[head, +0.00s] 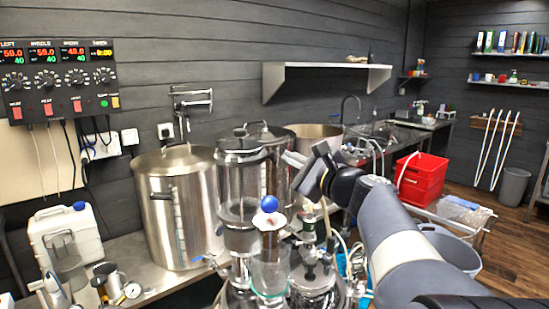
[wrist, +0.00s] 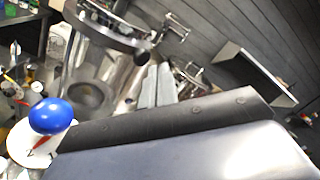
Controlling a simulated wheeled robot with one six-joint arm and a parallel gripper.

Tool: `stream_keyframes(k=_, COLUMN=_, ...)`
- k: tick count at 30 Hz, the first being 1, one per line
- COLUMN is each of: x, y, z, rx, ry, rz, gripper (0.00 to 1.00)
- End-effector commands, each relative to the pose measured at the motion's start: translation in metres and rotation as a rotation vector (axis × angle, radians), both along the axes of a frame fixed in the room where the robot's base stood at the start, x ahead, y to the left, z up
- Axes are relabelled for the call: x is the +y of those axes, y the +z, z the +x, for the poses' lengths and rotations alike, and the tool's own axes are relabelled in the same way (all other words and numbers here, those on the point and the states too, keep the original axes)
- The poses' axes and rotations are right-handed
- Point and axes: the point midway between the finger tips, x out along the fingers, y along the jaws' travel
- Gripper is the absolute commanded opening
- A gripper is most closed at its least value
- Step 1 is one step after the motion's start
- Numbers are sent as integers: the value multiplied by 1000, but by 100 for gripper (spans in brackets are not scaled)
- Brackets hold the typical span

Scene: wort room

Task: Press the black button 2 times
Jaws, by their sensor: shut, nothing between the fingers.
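I cannot make out a clearly identifiable black button in either view. The control panel (head: 57,78) on the left wall carries black round knobs, red switches and a small green button. My gripper (head: 288,157) is in the middle of the head view, in front of the steel pots and well to the right of the panel. In the wrist view my gripper (wrist: 156,86) shows its two light grey fingers side by side, shut and empty. A blue ball (head: 269,203) on a white disc stands below it; the ball also shows in the wrist view (wrist: 50,116).
A large steel pot (head: 180,205) and a clear-walled vessel (head: 241,190) stand close to my gripper. Glassware crowds the area below it. A wall shelf (head: 325,80) is behind.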

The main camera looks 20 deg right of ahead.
Motion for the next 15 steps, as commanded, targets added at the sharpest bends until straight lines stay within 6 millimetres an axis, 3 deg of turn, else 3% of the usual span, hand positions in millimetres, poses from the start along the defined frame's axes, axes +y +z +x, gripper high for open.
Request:
stream_keyframes(k=7, x=-3, y=0, z=-1, rx=0, ry=-1, rz=0, gripper=0)
stream_keyframes(k=15, x=-28, y=0, z=-12, rx=1, ry=-4, rz=0, gripper=0)
